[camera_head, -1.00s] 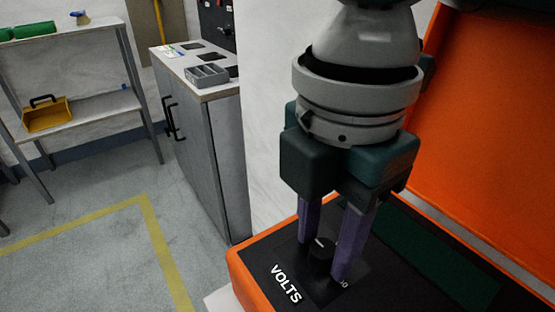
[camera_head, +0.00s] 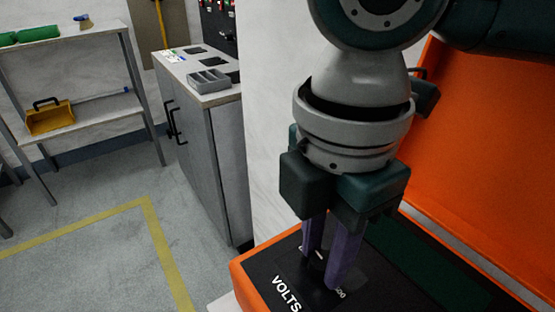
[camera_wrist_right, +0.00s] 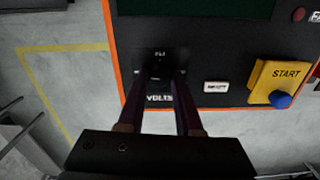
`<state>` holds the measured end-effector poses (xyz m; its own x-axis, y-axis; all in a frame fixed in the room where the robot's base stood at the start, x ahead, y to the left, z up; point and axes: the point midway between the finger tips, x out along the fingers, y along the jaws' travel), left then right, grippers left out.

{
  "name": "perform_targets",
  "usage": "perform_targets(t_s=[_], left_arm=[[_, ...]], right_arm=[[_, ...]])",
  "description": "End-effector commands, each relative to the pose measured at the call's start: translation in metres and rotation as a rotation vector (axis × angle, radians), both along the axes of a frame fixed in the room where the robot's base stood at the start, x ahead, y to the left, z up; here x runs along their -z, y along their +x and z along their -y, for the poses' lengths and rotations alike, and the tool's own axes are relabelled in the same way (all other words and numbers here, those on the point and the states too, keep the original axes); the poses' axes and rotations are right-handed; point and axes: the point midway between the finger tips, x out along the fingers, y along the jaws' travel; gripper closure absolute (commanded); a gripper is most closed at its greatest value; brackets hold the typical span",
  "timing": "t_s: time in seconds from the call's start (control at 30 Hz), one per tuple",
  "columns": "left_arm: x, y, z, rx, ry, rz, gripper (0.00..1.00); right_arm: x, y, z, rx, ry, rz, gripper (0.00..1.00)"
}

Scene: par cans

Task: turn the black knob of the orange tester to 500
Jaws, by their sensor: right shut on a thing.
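The orange tester (camera_head: 245,279) stands at the lower right of the head view, with a black panel marked VOLTS and an orange lid raised behind it. Its black knob (camera_head: 316,268) has a white pointer line and sits between the purple fingers of my right gripper (camera_head: 328,268). The fingers reach down to the panel and are shut on the knob. Part of a number ending in 00 shows beside the right finger; the other dial marks are mostly hidden. In the right wrist view the fingers (camera_wrist_right: 163,85) meet at the knob above the word VOLTS. My left gripper is not in view.
The wrist view shows a yellow START block (camera_wrist_right: 275,80) with a blue button on the tester's panel. A grey cabinet (camera_head: 205,150) with a grey tray (camera_head: 209,81) stands at the left. The floor between is clear.

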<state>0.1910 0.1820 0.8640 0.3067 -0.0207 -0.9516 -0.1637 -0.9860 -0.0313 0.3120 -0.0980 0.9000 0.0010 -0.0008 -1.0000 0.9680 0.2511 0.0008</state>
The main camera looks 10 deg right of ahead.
Motion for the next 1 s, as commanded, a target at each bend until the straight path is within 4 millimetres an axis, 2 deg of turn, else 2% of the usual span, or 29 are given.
perform_targets(t_s=[0.03, 0.4, 0.7, 1.0], left_arm=[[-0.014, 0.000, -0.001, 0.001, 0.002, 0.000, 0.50], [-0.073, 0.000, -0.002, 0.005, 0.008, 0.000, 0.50], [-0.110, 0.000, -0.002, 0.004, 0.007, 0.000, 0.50], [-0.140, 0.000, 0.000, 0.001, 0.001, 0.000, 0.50]], right_arm=[[-0.006, -0.001, 0.000, 0.032, 0.000, -0.005, 1.00], [-0.008, -0.002, 0.000, 0.357, 0.000, -0.007, 1.00], [-0.006, -0.002, -0.001, 0.643, 0.000, -0.007, 1.00], [-0.005, -0.002, -0.001, 0.929, 0.000, -0.006, 1.00]])
